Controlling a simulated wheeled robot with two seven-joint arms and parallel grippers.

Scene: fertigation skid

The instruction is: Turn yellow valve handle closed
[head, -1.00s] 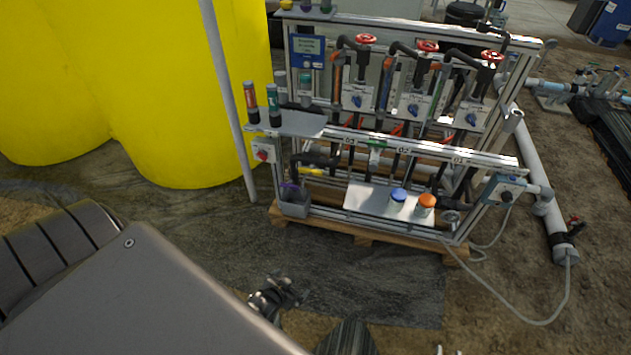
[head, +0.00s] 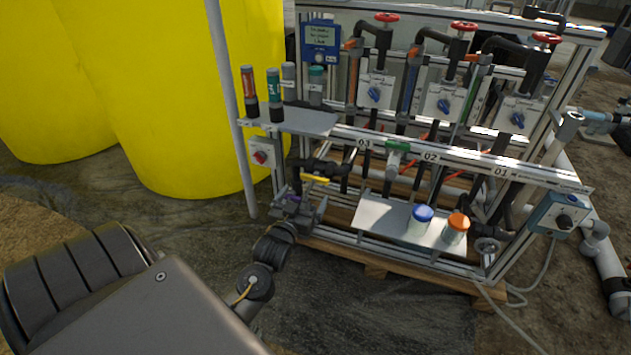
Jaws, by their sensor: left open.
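The yellow valve handle (head: 316,179) sits on a dark pipe at the lower left of the skid, pointing roughly along the pipe. My left gripper (head: 304,206) is open and just below the handle in the picture, in front of the skid's lower left corner. A small gap shows between it and the handle, and I see no contact. The gripper largely hides the grey bin at that corner. My right gripper is not in view.
A shelf plate (head: 381,216) holds a blue-capped jar (head: 420,220) and an orange-capped jar (head: 455,229). A green valve handle (head: 397,146) is up and right. A red-button box (head: 261,156) and a grey pole (head: 233,115) stand left. Yellow tanks (head: 175,90) fill the left.

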